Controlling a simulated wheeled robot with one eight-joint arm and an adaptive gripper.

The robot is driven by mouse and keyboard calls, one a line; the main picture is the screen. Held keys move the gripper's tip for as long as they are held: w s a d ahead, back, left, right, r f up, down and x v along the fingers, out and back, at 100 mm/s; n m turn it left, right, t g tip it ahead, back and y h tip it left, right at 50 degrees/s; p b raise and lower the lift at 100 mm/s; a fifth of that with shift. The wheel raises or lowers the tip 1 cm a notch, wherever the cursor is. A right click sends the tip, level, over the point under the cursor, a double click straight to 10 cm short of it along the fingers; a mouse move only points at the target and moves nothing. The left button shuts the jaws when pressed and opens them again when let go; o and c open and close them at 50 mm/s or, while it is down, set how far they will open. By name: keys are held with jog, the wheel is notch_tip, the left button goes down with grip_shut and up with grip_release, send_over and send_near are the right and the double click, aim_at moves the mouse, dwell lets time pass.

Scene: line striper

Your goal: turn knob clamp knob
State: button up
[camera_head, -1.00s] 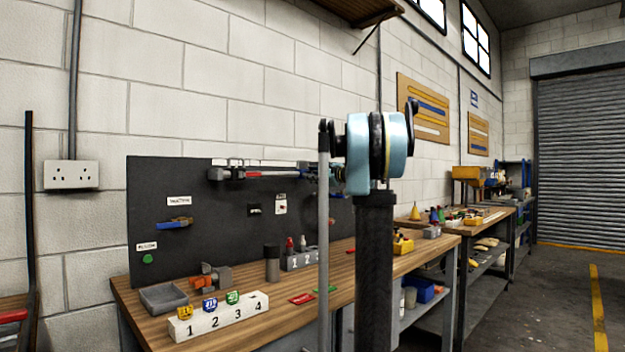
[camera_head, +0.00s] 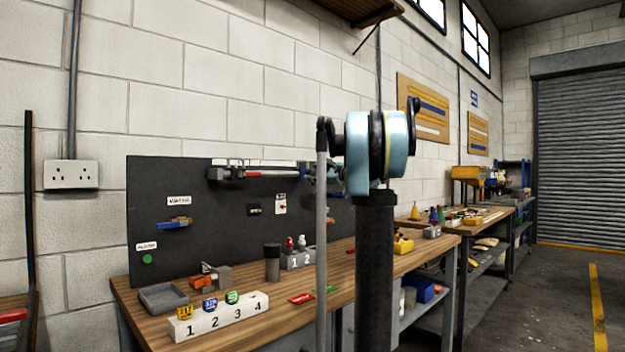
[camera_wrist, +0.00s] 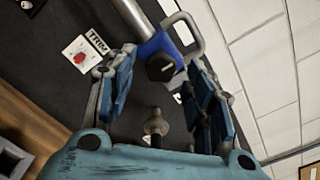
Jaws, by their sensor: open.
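In the wrist view, a black knob (camera_wrist: 160,67) sits on a blue clamp bracket (camera_wrist: 152,45) at the end of a silver bar, against the dark panel. My gripper (camera_wrist: 160,64) is open, with its blue-padded fingers to either side of the knob in the picture. I cannot tell how far the tips are from it, and I see no contact. A small metallic stub (camera_wrist: 154,125) shows between the fingers nearer the palm. In the head view, the long rail (camera_head: 265,174) runs along the top of the panel, and my arm hides most of its right end.
A TRIM label with a red mark (camera_wrist: 86,55) is left of the knob. On the bench stand a numbered white block (camera_head: 222,316), a grey tray (camera_head: 163,298) and a dark cylinder (camera_head: 272,263). The floor at right is clear.

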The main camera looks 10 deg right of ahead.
jog(key=v, duration=1)
